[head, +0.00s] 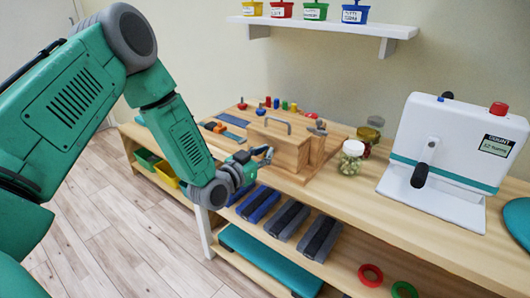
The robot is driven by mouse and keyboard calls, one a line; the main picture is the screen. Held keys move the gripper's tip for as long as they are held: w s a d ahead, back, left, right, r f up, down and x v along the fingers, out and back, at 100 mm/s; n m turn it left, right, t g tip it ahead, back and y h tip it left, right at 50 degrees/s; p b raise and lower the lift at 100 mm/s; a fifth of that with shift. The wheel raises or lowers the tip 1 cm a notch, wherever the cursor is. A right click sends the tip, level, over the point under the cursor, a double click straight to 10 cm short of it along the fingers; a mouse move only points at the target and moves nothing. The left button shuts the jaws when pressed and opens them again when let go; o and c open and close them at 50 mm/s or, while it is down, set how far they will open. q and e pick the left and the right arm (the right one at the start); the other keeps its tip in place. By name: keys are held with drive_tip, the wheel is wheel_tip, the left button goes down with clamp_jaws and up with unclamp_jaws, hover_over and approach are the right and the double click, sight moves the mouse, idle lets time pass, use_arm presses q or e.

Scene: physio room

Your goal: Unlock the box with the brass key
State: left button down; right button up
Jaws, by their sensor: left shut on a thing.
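A light wooden box (288,150) with a grey handle on top stands on the long wooden bench (345,205), left of its middle. My left gripper (264,154) is at the front face of the box, coming from the left. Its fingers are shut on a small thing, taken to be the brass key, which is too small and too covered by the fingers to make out. I cannot tell whether the key sits in the lock, as the gripper covers that part of the front. My right gripper is out of view.
Glass jars (352,160) stand right of the box. A white machine (448,150) with a black-knobbed lever stands farther right. Small coloured pieces lie behind the box. A wall shelf (330,26) holds several tubs. The lower shelf holds weights and a teal mat (265,262).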

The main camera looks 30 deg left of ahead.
use_arm(q)
drive_tip(key=shift+s+d+f+m+b, duration=0.1)
drive_tip(key=shift+d+f+m+b, duration=0.15)
drive_tip(key=shift+m, duration=2.45)
drive_tip(key=shift+d+f+m+b, duration=0.15)
drive_tip(key=shift+f+m, duration=0.05)
drive_tip(key=shift+m, duration=2.5)
drive_tip(key=shift+s+d+f+m+b, duration=0.1)
drive_tip(key=shift+d+f+m+b, duration=0.15)
drive_tip(key=shift+m, duration=2.45)
drive_tip(key=shift+f, duration=0.1)
drive_tip(key=c, duration=1.7)
unclamp_jaws()
drive_tip(key=shift+c, duration=0.2)
drive_tip(key=shift+w, duration=0.1)
drive_tip(key=s+a, duration=0.1)
drive_tip(key=s, duration=1.1)
